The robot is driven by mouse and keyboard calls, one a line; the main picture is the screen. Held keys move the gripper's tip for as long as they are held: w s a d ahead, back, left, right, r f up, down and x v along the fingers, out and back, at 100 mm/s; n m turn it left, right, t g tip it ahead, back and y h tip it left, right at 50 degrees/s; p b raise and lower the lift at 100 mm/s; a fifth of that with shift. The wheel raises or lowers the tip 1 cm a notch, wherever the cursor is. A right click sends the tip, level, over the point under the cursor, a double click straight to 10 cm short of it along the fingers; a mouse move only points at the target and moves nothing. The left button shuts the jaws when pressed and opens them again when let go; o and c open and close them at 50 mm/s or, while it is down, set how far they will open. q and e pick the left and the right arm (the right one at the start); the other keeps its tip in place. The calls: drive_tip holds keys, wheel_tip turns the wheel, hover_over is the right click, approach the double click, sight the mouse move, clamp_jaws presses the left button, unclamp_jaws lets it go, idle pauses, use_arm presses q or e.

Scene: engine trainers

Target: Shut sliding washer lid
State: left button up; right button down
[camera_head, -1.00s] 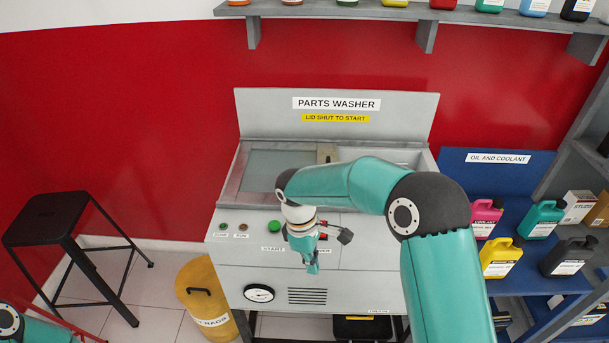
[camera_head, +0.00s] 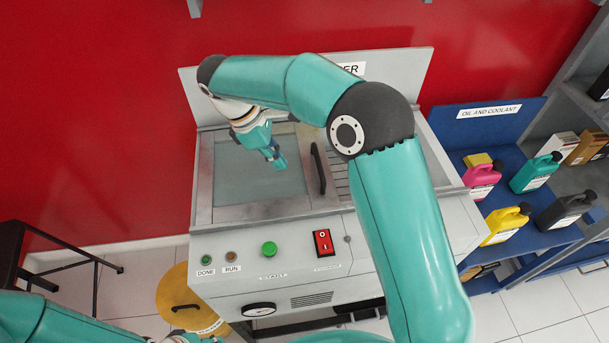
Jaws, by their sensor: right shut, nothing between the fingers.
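The parts washer (camera_head: 375,262) stands in front of me. Its lid (camera_head: 232,185), a clear panel in a grey metal frame, lies over the left and middle of the top. A black upright bar handle (camera_head: 318,168) stands at the lid's right side. A slatted strip shows to the right of the handle, partly hidden by my right arm. My right gripper (camera_head: 278,162) is shut and empty, over the clear panel and left of the handle; contact cannot be told. My left arm is low at the left, and its gripper shows only in part at the bottom edge.
The washer front carries a green start button (camera_head: 269,249), a red switch (camera_head: 323,242) and a gauge (camera_head: 259,310). A yellow bin (camera_head: 172,288) and a dark stool (camera_head: 62,258) stand left. A blue rack (camera_head: 490,143) with several bottles stands right.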

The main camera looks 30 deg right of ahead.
sight(316, 192)
drive_tip(key=p+x, duration=0.1)
drive_tip(key=x, duration=0.8)
drive_tip(key=shift+s+f, duration=0.1)
drive_tip(key=d, duration=0.1)
drive_tip(key=s+d+p, duration=0.1)
drive_tip(key=d, duration=0.1)
drive_tip(key=shift+s, duration=0.3)
drive_tip(key=shift+s+d, duration=0.15)
drive_tip(key=shift+d, duration=0.05)
